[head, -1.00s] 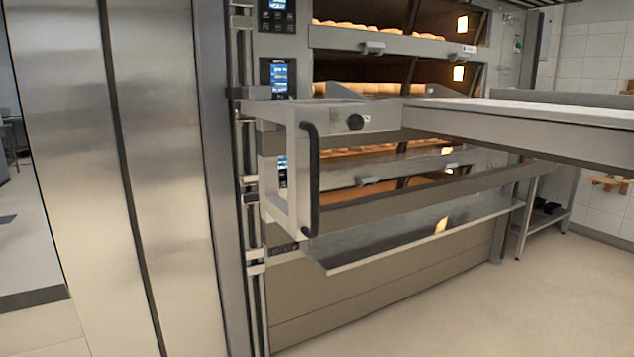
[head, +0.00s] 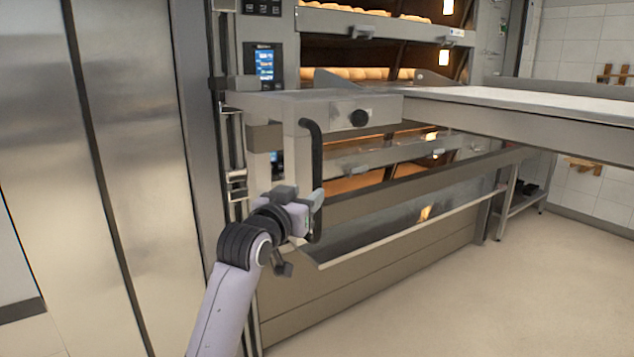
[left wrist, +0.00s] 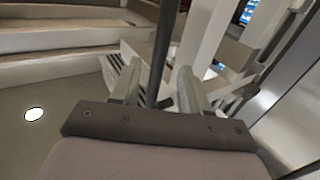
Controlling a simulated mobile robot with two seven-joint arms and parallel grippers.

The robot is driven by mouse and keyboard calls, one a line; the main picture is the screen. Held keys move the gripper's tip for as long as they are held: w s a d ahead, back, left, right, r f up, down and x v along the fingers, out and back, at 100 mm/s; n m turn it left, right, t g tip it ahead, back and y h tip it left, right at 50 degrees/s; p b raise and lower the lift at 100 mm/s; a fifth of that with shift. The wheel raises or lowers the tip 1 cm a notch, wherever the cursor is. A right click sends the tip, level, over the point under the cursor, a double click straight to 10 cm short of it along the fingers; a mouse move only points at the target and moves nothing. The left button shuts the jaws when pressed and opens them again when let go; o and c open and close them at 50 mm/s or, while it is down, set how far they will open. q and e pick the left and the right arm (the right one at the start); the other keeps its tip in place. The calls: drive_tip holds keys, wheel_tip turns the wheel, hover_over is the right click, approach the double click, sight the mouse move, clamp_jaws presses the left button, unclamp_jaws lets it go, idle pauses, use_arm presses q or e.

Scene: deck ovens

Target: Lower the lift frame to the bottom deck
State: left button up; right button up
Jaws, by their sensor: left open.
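The lift frame (head: 272,104) is a grey metal frame at the front left of the oven. It carries a long loader table (head: 520,122) that reaches to the right, about level with an upper-middle deck. A black upright bar handle (head: 317,150) is on the frame's near side. My left gripper (head: 308,203) is at the lower part of this handle. In the left wrist view the handle (left wrist: 164,45) stands between the two open fingers (left wrist: 157,85), and they are not closed on it. The bottom deck (head: 400,222) shows below the loader table. My right gripper is in no view.
The oven's upper decks hold loaves (head: 350,74). A control panel (head: 264,66) is above the lift frame. A tall steel cabinet (head: 130,150) stands close on the left. The floor (head: 480,300) at right is clear. A low shelf (head: 530,190) stands beyond the oven.

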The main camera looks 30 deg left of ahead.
sight(315, 186)
use_arm(q)
drive_tip(key=shift+w+a+p, duration=0.2)
drive_tip(key=shift+w+a, duration=0.05)
drive_tip(key=shift+w, duration=0.9)
drive_tip(key=shift+w+a+p, duration=0.2)
drive_tip(key=shift+w+a, duration=0.05)
drive_tip(key=shift+w, duration=0.95)
drive_tip(key=shift+w+a+p, duration=0.2)
drive_tip(key=shift+w+a, duration=0.05)
drive_tip(key=shift+w, duration=0.9)
clamp_jaws()
